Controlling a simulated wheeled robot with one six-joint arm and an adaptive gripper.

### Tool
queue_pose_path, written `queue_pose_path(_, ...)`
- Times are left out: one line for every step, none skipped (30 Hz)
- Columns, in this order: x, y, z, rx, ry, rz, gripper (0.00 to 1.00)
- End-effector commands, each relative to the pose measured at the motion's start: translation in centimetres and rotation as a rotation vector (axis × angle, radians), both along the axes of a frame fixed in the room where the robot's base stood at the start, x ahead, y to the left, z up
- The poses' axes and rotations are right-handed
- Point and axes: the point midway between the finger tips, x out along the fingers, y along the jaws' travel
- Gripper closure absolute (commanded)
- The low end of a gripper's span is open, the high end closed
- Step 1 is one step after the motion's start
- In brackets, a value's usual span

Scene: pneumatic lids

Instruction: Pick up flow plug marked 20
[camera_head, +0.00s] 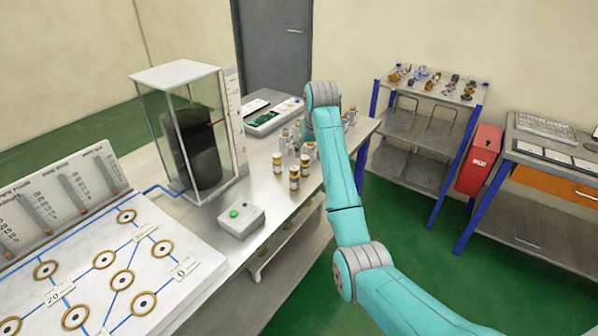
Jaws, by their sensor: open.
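Several small plugs, white with gold-brown bands, stand on the steel bench (262,200) left of my arm. One plug (294,178) stands nearest the front, one (277,163) to its left and one (304,166) just behind. More small pieces cluster farther back beside my forearm, partly hidden by it. The marks on the plugs are too small to read, so I cannot tell which is marked 20. My turquoise arm reaches over the bench's right side, its wrist above the far cluster. My gripper is hidden behind the arm.
A white board (95,270) with ringed holes, blue lines and number labels lies front left. A glass tank (215,130) with a dark cylinder and a green-button box (240,220) stand on the bench. A shelf rack (425,140) and red box (478,160) stand right.

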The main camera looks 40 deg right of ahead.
Motion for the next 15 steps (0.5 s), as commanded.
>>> queue_pose_path(0.2,0.0,-0.7,0.002,0.004,-0.001,0.36)
queue_pose_path(0.3,-0.1,-1.2,0.002,0.005,-0.001,0.36)
queue_pose_path(0.5,-0.2,-1.8,0.001,0.004,0.0,0.36)
queue_pose_path(0.7,-0.2,-2.2,0.001,0.004,0.0,0.36)
queue_pose_path(0.9,-0.3,-2.6,0.001,0.004,0.0,0.36)
queue_pose_path(1.1,-0.4,-3.1,0.001,0.003,0.0,0.36)
queue_pose_path(1.2,-0.4,-3.4,0.001,0.003,0.001,0.36)
queue_pose_path(1.4,-0.5,-3.7,0.001,0.003,0.001,0.36)
queue_pose_path(1.5,-0.6,-4.1,0.0,0.002,0.001,0.36)
queue_pose_path(1.6,-0.6,-4.3,0.0,0.002,0.001,0.36)
queue_pose_path(1.6,-0.6,-4.4,0.0,0.001,0.001,0.36)
queue_pose_path(1.7,-0.6,-4.6,0.0,0.001,0.001,0.36)
queue_pose_path(1.7,-0.6,-4.7,0.0,0.001,0.001,0.36)
queue_pose_path(1.8,-0.7,-4.9,0.0,0.001,0.001,0.36)
queue_pose_path(1.9,-0.7,-5.2,0.0,0.001,0.001,0.36)
